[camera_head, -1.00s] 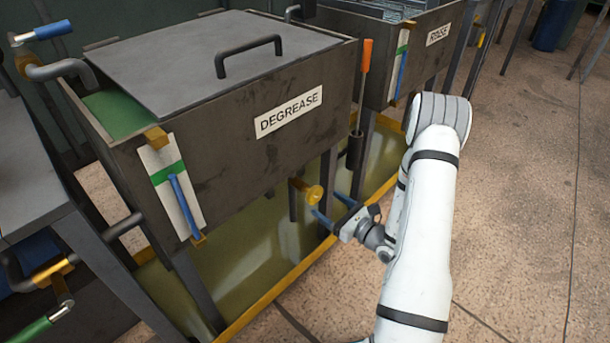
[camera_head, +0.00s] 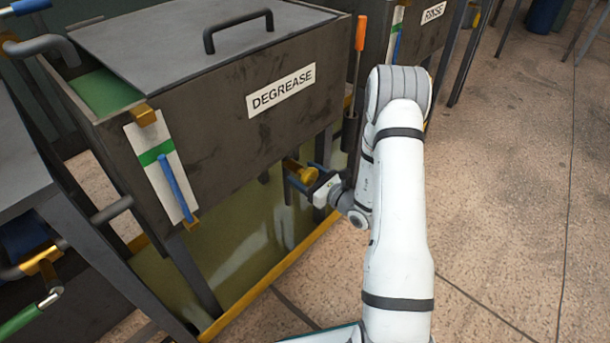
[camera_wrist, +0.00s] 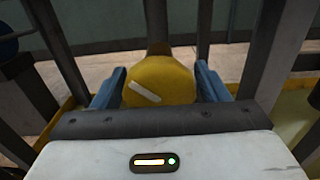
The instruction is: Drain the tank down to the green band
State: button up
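The dark tank labelled DEGREASE (camera_head: 225,135) holds green liquid (camera_head: 103,92), visible beside its grey lid (camera_head: 190,40). On its front corner is a white gauge plate (camera_head: 150,130) with a green band (camera_head: 153,153). A blue column (camera_head: 177,188) runs up the plate, its top at about the band's lower edge. A yellow round valve knob (camera_head: 308,174) projects below the tank front. In the wrist view, the knob (camera_wrist: 160,82) with a white mark sits between the blue fingers of my gripper (camera_wrist: 160,70). The fingers are apart, with narrow gaps beside the knob; contact is not visible.
A RINSE tank (camera_head: 415,30) stands beyond, to the right. An orange-handled tool (camera_head: 359,60) hangs near the tank's right corner. A yellow-edged tray (camera_head: 262,295) lies under the tank. A grey bench (camera_head: 25,165) is at left.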

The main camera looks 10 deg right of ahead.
jog(key=c, duration=0.7)
jog(key=shift+c, duration=0.2)
jog(key=shift+m+p, duration=0.3)
jog(key=m+p, duration=0.2)
jog(key=m, duration=0.1)
jog(key=shift+r+m+p, duration=0.15)
jog(key=shift+m+p, duration=0.15)
jog(key=shift+p, duration=0.1)
jog(key=shift+s+m+p, duration=0.1)
jog(key=shift+m+p, duration=1.45)
jog(key=shift+m, duration=1.05)
jog(key=o, duration=1)
jog(key=shift+c, duration=0.2)
